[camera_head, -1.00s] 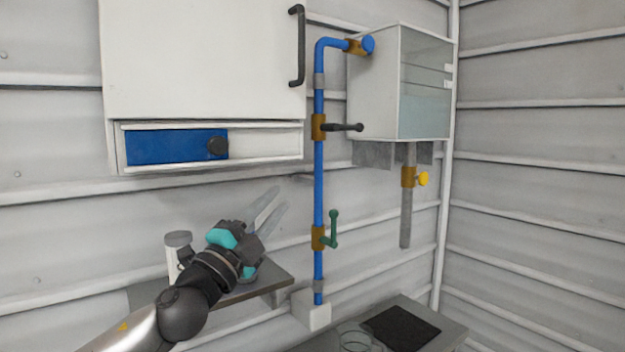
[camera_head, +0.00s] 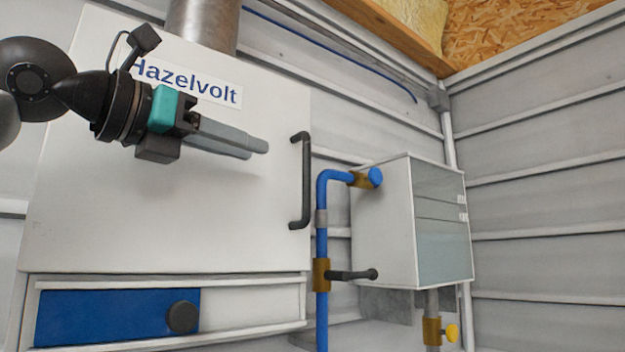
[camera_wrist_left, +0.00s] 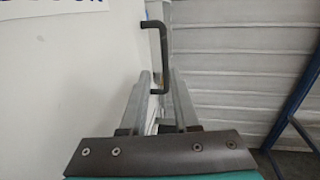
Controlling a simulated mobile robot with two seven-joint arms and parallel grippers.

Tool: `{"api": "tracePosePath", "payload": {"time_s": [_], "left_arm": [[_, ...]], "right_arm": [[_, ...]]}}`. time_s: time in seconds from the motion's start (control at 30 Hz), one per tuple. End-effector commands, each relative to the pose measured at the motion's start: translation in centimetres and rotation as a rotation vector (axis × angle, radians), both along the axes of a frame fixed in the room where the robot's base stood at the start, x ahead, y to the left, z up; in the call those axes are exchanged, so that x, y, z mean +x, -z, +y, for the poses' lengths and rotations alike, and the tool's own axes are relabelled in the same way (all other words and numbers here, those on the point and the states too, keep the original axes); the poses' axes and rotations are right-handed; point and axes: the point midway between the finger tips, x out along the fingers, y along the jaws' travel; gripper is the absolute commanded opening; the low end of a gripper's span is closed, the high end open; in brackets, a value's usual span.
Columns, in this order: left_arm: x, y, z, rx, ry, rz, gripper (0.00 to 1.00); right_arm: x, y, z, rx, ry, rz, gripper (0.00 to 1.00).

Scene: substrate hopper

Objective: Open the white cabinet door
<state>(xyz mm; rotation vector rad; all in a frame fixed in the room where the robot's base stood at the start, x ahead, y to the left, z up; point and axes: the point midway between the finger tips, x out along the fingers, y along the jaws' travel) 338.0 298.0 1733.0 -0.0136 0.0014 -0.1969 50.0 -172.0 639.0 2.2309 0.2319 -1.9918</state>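The white cabinet door (camera_head: 200,210) is closed, with "Hazelvolt" lettering at its top. Its dark vertical handle (camera_head: 305,180) is at the door's right edge. My left gripper (camera_head: 258,149) is in front of the door, to the left of the handle, with its fingers pointing right towards it. In the left wrist view the handle (camera_wrist_left: 164,55) lies ahead of the gripper (camera_wrist_left: 160,78), in line with the space between its two grey fingers. The fingers are apart and hold nothing. My right gripper is not in view.
A blue pipe (camera_head: 322,210) with a dark valve lever (camera_head: 352,274) runs just right of the handle. A glass-fronted box (camera_head: 385,235) hangs further right. A blue panel with a dark knob (camera_head: 182,317) is below the door.

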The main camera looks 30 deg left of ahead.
Motion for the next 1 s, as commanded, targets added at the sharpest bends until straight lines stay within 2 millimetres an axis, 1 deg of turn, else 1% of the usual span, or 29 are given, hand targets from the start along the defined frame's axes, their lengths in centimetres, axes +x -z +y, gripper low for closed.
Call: {"api": "tracePosePath", "payload": {"time_s": [0.07, 0.17, 0.3, 0.37, 0.67, 0.9, 1.0], "left_arm": [[0.3, -0.1, -0.1, 0.006, -0.006, 0.002, 0.30], [1.3, -0.1, -0.3, 0.004, -0.005, 0.004, 0.30], [3.3, -0.1, -0.7, 0.004, -0.004, 0.006, 0.30], [4.3, -0.1, -0.8, 0.004, -0.003, 0.007, 0.30], [8.7, -0.1, -1.8, 0.004, -0.002, 0.005, 0.30], [12.1, 0.0, -2.4, 0.003, -0.001, 0.006, 0.30], [13.2, -0.1, -2.7, 0.003, -0.001, 0.004, 0.30]], "right_arm": [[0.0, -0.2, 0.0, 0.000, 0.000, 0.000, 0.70], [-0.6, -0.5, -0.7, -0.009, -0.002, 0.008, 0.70], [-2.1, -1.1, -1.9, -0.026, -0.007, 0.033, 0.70], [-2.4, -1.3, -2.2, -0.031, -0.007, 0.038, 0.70], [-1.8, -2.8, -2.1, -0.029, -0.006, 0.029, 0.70], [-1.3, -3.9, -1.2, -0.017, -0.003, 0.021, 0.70], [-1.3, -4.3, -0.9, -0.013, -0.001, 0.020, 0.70]]}}
